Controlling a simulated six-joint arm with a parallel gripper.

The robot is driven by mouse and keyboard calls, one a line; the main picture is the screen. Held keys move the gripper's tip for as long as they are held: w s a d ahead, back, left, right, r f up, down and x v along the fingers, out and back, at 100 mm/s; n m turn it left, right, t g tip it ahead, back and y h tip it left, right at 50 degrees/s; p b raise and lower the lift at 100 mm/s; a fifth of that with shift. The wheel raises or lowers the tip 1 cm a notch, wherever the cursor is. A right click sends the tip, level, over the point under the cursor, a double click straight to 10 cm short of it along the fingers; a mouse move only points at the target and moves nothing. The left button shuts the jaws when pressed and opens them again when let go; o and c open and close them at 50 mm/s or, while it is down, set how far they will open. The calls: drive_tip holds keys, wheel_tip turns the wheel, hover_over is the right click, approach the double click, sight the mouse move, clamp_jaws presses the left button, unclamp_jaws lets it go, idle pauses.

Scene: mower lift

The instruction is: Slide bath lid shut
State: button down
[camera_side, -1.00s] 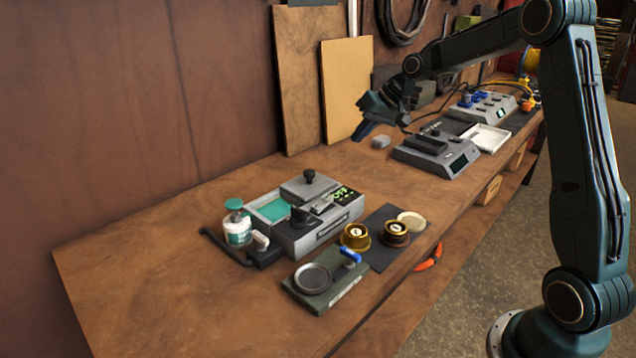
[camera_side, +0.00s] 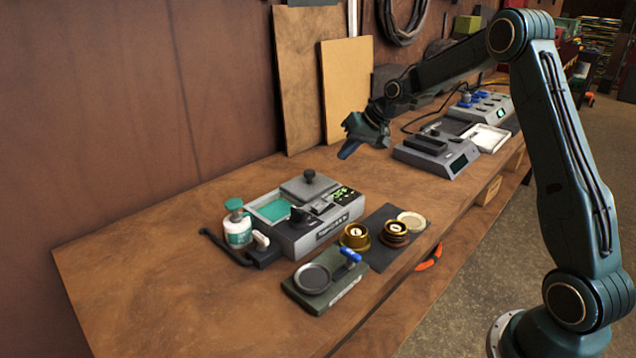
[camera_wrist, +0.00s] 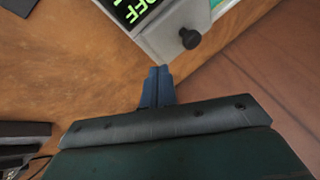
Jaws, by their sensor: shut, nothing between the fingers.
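The bath (camera_side: 325,232) is a grey box on the bench with a green display (camera_side: 342,195) that also shows in the wrist view (camera_wrist: 130,10). Its grey lid (camera_side: 296,189) with a black knob (camera_side: 309,176) lies over the back right part of the top. The teal tank opening (camera_side: 274,209) shows uncovered at the left. In the wrist view the black knob (camera_wrist: 190,38) stands on a light grey surface at the top. My gripper (camera_side: 347,153) has blue fingers and is in the air above and to the right of the bath, apart from it. Its fingers (camera_wrist: 157,72) are shut and empty.
A white bottle with a green cap (camera_side: 237,228) stands left of the bath. Brass weights (camera_side: 355,236) and a dish stand (camera_side: 325,281) are in front. A grey device (camera_side: 436,153) and white tray (camera_side: 489,138) stand right. The bench's near left is clear.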

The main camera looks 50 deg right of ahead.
sight(324, 182)
drive_tip(key=x, duration=0.4)
drive_tip(key=shift+a, duration=0.15)
drive_tip(key=shift+w+a, duration=0.25)
drive_tip(key=shift+a, duration=0.2)
drive_tip(key=shift+w+a, duration=0.2)
drive_tip(key=shift+a, duration=0.3)
drive_tip(key=shift+w+a+f, duration=0.15)
drive_tip(key=shift+w+a, duration=0.2)
drive_tip(key=shift+a, duration=0.3)
drive_tip(key=a, duration=1.2)
drive_tip(key=shift+a, duration=0.1)
